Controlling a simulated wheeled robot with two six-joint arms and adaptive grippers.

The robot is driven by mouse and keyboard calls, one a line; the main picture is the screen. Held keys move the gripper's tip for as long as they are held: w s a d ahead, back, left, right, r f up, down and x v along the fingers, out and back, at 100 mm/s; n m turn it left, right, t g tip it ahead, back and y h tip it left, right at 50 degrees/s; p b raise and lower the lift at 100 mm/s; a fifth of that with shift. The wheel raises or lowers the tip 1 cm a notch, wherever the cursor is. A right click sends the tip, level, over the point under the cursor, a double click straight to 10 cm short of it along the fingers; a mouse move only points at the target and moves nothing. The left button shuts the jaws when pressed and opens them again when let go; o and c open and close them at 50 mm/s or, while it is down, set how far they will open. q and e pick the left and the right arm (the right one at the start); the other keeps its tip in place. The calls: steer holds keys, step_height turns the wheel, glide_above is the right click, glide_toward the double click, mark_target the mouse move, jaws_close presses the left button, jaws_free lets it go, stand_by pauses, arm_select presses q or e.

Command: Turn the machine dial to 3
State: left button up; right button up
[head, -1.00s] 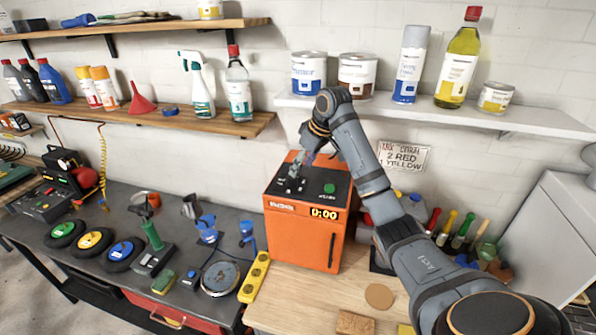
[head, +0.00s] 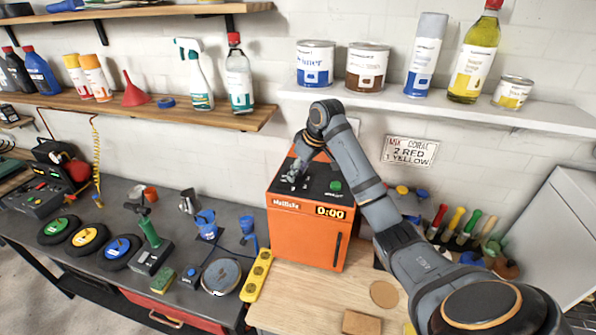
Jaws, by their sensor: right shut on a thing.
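The machine is an orange box (head: 300,240) with a black top panel, a green button (head: 335,185) and a display (head: 331,211) that reads 0:00. It stands on the wooden bench top at the back. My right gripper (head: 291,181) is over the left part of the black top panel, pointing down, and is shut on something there. The place fits the dial, but the gripper hides the dial and its markings, so I cannot read its setting. My left gripper is not in view.
A yellow power strip (head: 256,275) lies left of the machine. Handled tools (head: 455,226) stand on the right. A white shelf (head: 440,108) with cans and bottles runs above my right arm. A round cork coaster (head: 384,294) lies on the wood in front.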

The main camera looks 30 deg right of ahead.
steer(key=shift+m, duration=0.3)
steer(key=shift+a+m+h, duration=0.15)
steer(key=shift+m+h, duration=0.15)
steer(key=shift+m, duration=0.3)
steer(key=m+h, duration=0.2)
steer(key=m, duration=0.4)
steer(key=shift+a, duration=0.15)
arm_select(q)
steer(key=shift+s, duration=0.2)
arm_select(e)
steer(key=m+h, duration=0.1)
steer(key=m, duration=0.2)
steer(key=m+g+h, duration=0.1)
steer(key=m, duration=0.2)
steer(key=shift+w+a+f+g, duration=0.1)
steer(key=shift+g, duration=0.2)
steer(key=o, duration=1.1)
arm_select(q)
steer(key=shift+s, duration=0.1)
arm_select(e)
steer(key=shift+o, duration=0.2)
